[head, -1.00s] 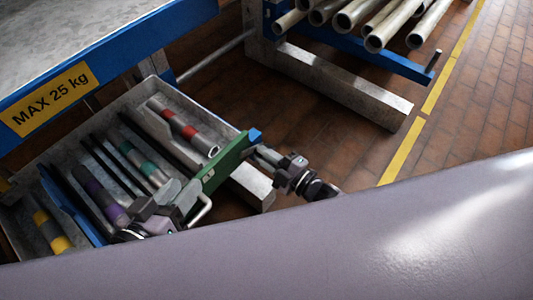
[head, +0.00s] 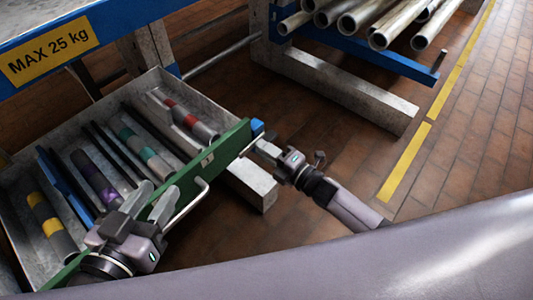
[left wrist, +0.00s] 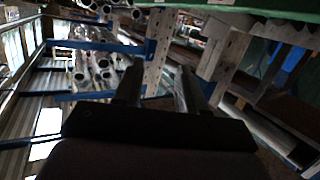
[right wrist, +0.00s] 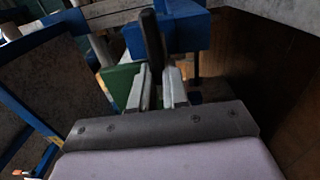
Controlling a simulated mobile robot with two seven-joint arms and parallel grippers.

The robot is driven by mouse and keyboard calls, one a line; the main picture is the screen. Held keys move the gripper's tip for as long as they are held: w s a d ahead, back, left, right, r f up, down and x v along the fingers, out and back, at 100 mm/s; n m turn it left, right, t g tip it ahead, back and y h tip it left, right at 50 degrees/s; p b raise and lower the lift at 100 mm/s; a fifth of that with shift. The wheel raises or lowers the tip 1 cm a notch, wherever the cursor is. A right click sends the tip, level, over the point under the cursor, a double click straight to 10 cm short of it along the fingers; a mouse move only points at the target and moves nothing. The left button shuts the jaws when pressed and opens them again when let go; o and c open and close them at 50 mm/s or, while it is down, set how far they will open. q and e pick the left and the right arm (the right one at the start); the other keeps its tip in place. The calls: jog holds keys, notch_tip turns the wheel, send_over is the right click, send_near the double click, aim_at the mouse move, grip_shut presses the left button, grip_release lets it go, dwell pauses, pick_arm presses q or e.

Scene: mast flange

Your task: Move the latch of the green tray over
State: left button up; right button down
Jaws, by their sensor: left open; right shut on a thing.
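The tray (head: 222,104) is a grey metal drawer with a green front panel (head: 222,150) and a bent metal handle (head: 186,202). A blue block (head: 257,127) sits at the panel's far end; it also shows in the right wrist view (right wrist: 190,33). My right gripper (head: 264,148) is shut on a dark upright latch lever (right wrist: 151,38) in front of this block. My left gripper (head: 155,194) is open and empty, close to the panel and the handle's near end; whether it touches them is unclear. In the left wrist view nothing sits between its fingers (left wrist: 158,88).
The tray holds several pipes with red, teal, purple and yellow bands (head: 95,178), separated by dividers. A bench edge with a "MAX 25 kg" label (head: 50,52) overhangs it. A rack of metal pipes (head: 365,18) stands behind. The brick floor (head: 480,150) at right is clear.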

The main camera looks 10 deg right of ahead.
jog(key=shift+w+a+r, duration=0.1)
jog(key=shift+w+r, duration=0.05)
jog(key=shift+w, duration=0.05)
jog(key=c, duration=1.1)
grip_release()
jog(key=shift+s, duration=0.1)
pick_arm(q)
jog(key=p, duration=0.1)
jog(key=d+g, duration=0.1)
jog(key=n+p, duration=0.1)
jog(key=shift+w+d+f+p, duration=0.25)
jog(key=shift+f+p, duration=0.05)
pick_arm(e)
jog(key=v, duration=0.7)
pick_arm(q)
jog(key=shift+r+h, duration=0.1)
jog(key=shift+h, duration=0.2)
